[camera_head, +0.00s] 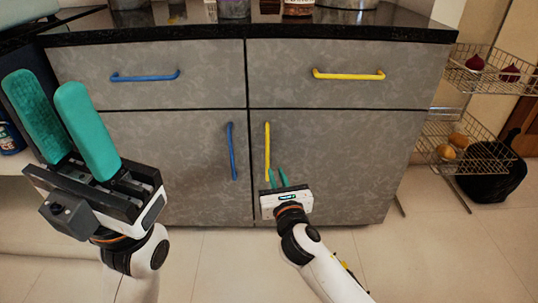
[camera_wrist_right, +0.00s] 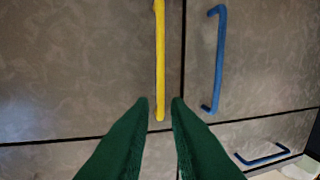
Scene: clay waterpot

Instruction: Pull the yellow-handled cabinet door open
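The lower right cabinet door (camera_head: 340,155) is grey and closed, with a vertical yellow handle (camera_head: 267,140) near its left edge. In the right wrist view the yellow handle (camera_wrist_right: 160,55) runs down from the top edge, and its end shows in the gap between my fingertips. My right gripper (camera_head: 277,172) is open, with its green fingers pointing at the door by the handle's lower end. I cannot tell whether they touch it. My left gripper (camera_head: 52,88) is open and empty at the left, its green fingers pointing up, away from the handle.
A blue-handled door (camera_head: 170,165) stands beside it, and two drawers, blue-handled (camera_head: 145,77) and yellow-handled (camera_head: 348,75), lie above. A wire basket rack (camera_head: 480,160) and a black item (camera_head: 495,185) stand at the right. The floor (camera_head: 220,265) in front is clear.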

